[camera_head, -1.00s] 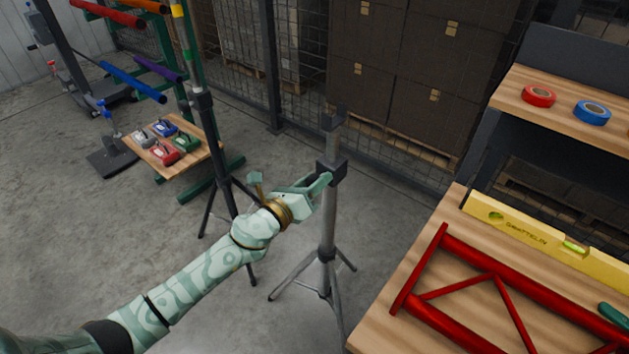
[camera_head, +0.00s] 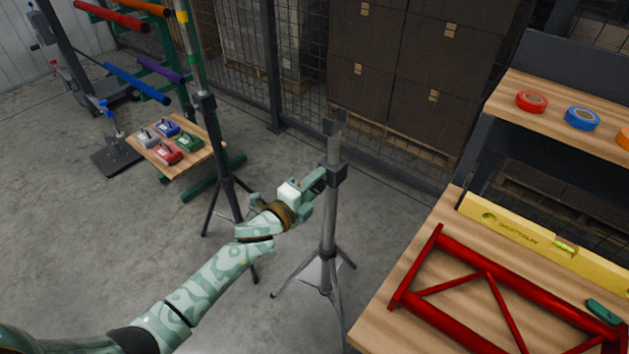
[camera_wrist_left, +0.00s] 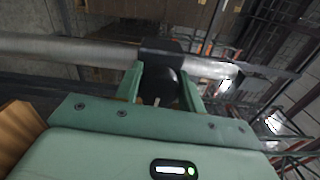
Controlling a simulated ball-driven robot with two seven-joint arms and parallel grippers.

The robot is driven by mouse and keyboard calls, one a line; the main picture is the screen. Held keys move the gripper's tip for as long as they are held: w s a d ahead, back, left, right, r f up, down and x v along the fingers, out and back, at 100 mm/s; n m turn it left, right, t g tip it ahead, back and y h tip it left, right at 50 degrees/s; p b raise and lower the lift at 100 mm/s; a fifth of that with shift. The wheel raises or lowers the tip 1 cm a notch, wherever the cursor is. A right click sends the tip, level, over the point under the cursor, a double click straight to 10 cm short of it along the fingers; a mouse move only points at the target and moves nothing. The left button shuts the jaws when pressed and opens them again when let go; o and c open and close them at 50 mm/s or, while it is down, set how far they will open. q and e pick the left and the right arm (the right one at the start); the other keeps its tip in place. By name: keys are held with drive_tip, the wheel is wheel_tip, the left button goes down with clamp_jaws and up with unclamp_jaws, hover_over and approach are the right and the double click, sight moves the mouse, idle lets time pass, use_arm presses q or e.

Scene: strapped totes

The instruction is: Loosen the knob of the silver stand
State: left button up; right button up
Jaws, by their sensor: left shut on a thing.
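The silver stand (camera_head: 330,220) stands upright on its tripod legs near the middle of the head view, with a black collar (camera_head: 337,174) around its pole and a fork at its top. The black knob (camera_wrist_left: 160,84) sticks out from the collar (camera_wrist_left: 161,49) in the left wrist view. My left gripper (camera_head: 318,182) is at the collar's left side. Its two green fingers (camera_wrist_left: 161,88) are on either side of the knob and shut on it. In the head view the fingers mostly hide the knob. My right gripper is not in view.
A black stand (camera_head: 222,150) is close on the left, behind my left arm. A wooden workbench (camera_head: 390,325) with a red truss (camera_head: 460,288) and a yellow level (camera_head: 535,240) is on the right. A mesh fence (camera_head: 400,140) is behind the silver stand.

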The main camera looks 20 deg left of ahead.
use_arm(q)
drive_tip(key=n+p, duration=0.2)
drive_tip(key=n, duration=0.2)
drive_tip(key=shift+n, duration=0.3)
drive_tip(key=n+p, duration=0.1)
drive_tip(key=n, duration=0.2)
drive_tip(key=shift+f+n, duration=0.1)
drive_tip(key=shift+n, duration=0.2)
drive_tip(key=n+p, duration=0.1)
drive_tip(key=n, duration=0.2)
drive_tip(key=shift+d+f+p, duration=0.1)
drive_tip(key=shift+p, duration=0.25)
drive_tip(key=shift+s+f+n+p, duration=0.15)
drive_tip(key=shift+n+p, duration=0.3)
drive_tip(key=shift+n, duration=1.45)
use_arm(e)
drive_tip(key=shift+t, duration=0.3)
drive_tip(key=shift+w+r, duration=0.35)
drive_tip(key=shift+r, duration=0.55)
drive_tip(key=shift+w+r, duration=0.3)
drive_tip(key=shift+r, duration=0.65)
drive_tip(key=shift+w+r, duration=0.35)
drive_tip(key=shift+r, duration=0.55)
use_arm(q)
drive_tip(key=o, duration=1)
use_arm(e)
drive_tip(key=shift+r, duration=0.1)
